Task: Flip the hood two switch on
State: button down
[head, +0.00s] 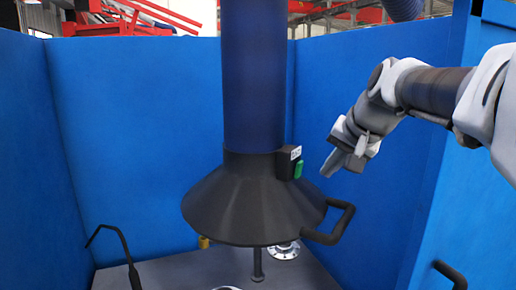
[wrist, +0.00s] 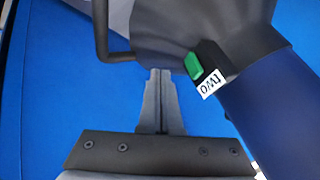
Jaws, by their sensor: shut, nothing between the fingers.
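The black cone-shaped hood (head: 250,205) hangs on a dark blue duct in the head view; it also shows in the wrist view (wrist: 165,28). A black switch box (head: 285,163) sits at the right of its collar, with a white label that reads TWO in the wrist view (wrist: 210,84). Its green switch (head: 299,170) faces right and shows in the wrist view (wrist: 193,66) too. I cannot tell its on or off position. My gripper (head: 326,172) is shut and empty, just right of the switch and apart from it. Its fingertips (wrist: 160,72) lie left of the switch in the wrist view.
A black handle (head: 336,224) sticks out from the hood's right rim, below my gripper; it also shows in the wrist view (wrist: 103,40). Blue walls (head: 130,140) enclose the booth. A grey table (head: 180,272) below bears a metal flanged part (head: 284,250). A thin black gooseneck (head: 125,250) stands left.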

aim_at(302, 166)
jog(key=shift+w+a+r+p, duration=0.15)
jog(key=shift+w+a+p, duration=0.2)
jog(key=shift+w+a, duration=0.4)
jog(key=shift+w+a+r+p, duration=0.1)
jog(key=shift+w+a+p, duration=0.3)
jog(key=shift+a, duration=0.45)
jog(key=shift+w+r, duration=0.1)
jog(key=shift+w, duration=0.05)
jog(key=shift+w+a+r, duration=0.2)
jog(key=shift+a, duration=0.15)
jog(key=shift+f, duration=0.1)
jog(key=shift+r+p, duration=0.7)
jog(key=shift+r, duration=0.15)
jog(key=shift+s+d, duration=0.1)
jog(key=shift+d, duration=0.05)
